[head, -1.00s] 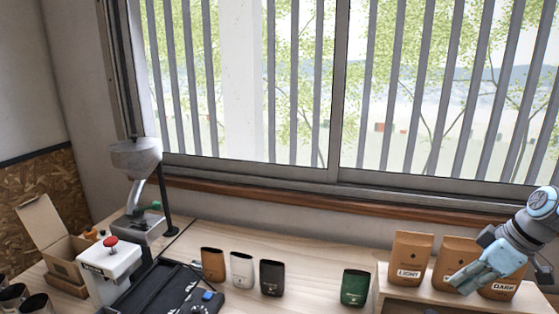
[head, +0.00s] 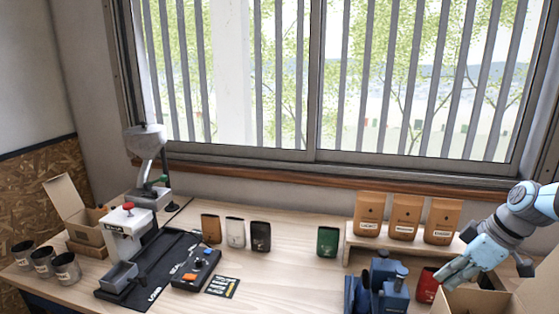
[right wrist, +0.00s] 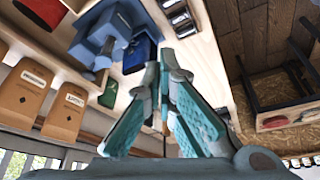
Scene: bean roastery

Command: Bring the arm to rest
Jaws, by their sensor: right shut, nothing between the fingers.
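My right arm comes in from the right in the head view. Its blue-grey gripper (head: 450,274) is shut and empty. It hangs in the air at the lower right, below and right of the shelf of brown bags in the picture. In the right wrist view its teal fingers (right wrist: 163,72) meet at the tips with nothing between them. My left gripper is in no frame.
Near the gripper are a red bag (head: 426,286), a blue device (head: 386,283) and an open cardboard box (head: 470,303). Brown bags (head: 404,217) stand on a low shelf (head: 352,243). The table's middle front (head: 290,285) is clear.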

